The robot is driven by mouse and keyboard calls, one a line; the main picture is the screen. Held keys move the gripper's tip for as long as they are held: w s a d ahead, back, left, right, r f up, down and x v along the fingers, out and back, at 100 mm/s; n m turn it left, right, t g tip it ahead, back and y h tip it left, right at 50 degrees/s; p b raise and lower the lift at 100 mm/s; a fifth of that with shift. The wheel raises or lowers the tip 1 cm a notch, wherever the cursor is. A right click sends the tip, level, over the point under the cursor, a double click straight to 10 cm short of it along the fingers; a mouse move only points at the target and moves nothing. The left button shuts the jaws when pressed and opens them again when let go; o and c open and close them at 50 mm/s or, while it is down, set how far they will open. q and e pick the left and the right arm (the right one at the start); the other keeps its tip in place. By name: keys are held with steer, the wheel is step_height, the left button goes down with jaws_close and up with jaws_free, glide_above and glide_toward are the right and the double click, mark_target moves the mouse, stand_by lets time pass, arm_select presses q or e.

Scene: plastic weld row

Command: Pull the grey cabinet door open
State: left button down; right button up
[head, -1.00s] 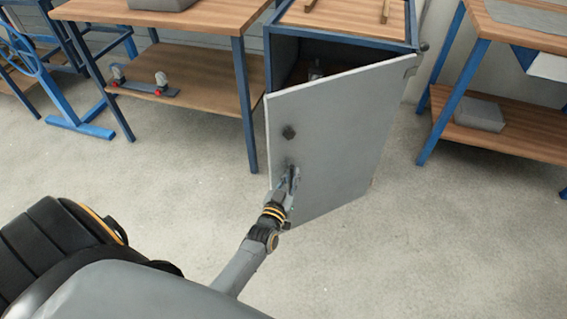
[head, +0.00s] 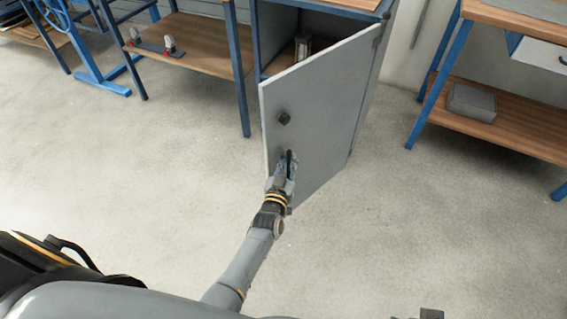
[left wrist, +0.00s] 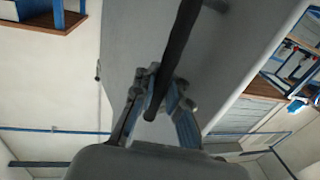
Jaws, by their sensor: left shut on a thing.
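The grey cabinet door (head: 325,105) stands partly open, hinged on its right side, with its left edge swung out toward me. The blue-framed cabinet (head: 275,35) behind it shows part of its inside. A dark knob (head: 284,118) sits on the door face, above a dark bar handle (head: 290,160). My left gripper (head: 284,172) is at the handle, low on the door. In the left wrist view the handle (left wrist: 176,50) runs between the fingers of the left gripper (left wrist: 158,98), which is shut on it.
The floor (head: 420,220) in front is clear.

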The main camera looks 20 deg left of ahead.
arm_select(q)
steer(key=shift+s+a+f, duration=0.2)
steer(key=shift+s+f, duration=0.1)
steer(key=shift+f, duration=0.05)
steer(key=c, duration=1.6)
jaws_free()
steer(key=shift+s+a+r, duration=0.1)
steer(key=shift+c, duration=0.2)
steer(key=shift+s+r, duration=0.1)
steer(key=shift+w+d+r, duration=0.1)
steer(key=shift+w+d, duration=0.1)
steer(key=shift+d, duration=0.05)
steer(key=s, duration=0.7)
steer(key=shift+s+d, duration=0.25)
steer(key=shift+d, duration=0.1)
